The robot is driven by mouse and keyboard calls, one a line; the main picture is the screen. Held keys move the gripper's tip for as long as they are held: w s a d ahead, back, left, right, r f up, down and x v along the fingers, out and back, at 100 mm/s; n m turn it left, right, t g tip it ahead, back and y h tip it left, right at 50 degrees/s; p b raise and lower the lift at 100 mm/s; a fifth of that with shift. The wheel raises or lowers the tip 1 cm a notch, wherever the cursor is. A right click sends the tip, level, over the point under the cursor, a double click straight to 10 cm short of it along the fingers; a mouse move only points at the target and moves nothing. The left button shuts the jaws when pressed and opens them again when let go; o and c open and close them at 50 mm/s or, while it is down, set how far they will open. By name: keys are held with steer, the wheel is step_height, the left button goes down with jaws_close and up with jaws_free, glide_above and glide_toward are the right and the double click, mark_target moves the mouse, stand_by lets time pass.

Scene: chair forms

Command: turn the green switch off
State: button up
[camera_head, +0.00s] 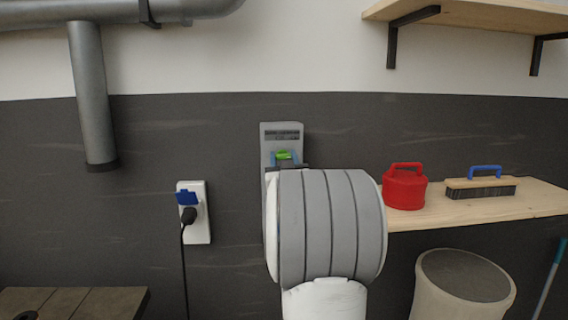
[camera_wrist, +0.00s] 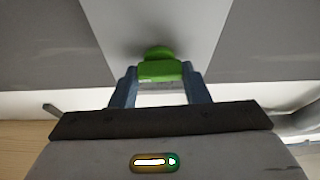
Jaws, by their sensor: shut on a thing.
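The green switch (camera_head: 283,155) sits on a grey box (camera_head: 282,131) fixed to the dark wall, in the middle of the head view. In the wrist view the green switch (camera_wrist: 160,68) lies between the two blue-grey fingers of my gripper (camera_wrist: 160,84). The fingers are shut on it from both sides. In the head view my gripper (camera_head: 284,160) shows only in part, as my grey and white arm covers the lower part of the box.
A wooden shelf (camera_head: 520,207) at right bears a red canister (camera_head: 405,188) and a brush with a blue handle (camera_head: 482,184). A bin (camera_head: 463,280) stands below. A wall socket (camera_head: 199,226) with a black plug is at left. An upper shelf (camera_head: 470,14) hangs at top right.

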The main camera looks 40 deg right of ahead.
steer(key=n+y+b, duration=0.1)
steer(key=n+b, duration=0.1)
steer(key=n, duration=0.1)
steer(key=n+y+b, duration=0.2)
steer(key=n, duration=0.2)
steer(key=n+t+y+b, duration=0.1)
steer(key=n+y+b, duration=0.1)
steer(key=n, duration=0.1)
steer(key=shift+n+b, duration=0.35)
steer(key=shift+n, duration=0.05)
steer(key=n+y, duration=0.1)
steer(key=n, duration=0.2)
steer(key=n+g+y+p, duration=0.1)
steer(key=n, duration=0.2)
steer(key=shift+r+y+p, duration=0.2)
steer(key=shift+y+p, duration=0.1)
steer(key=shift+y, duration=0.1)
steer(key=shift+f+n+g+y+p, duration=0.15)
steer(key=shift+n+g+p, duration=0.35)
steer(key=shift+n, duration=0.65)
steer(key=shift+r+n+g+y+p, duration=0.15)
steer(key=shift+n+g+p, duration=0.15)
steer(key=shift+n+p, duration=0.6)
steer(key=shift+f+n, duration=0.15)
steer(key=shift+n, duration=0.2)
steer(key=o, duration=1)
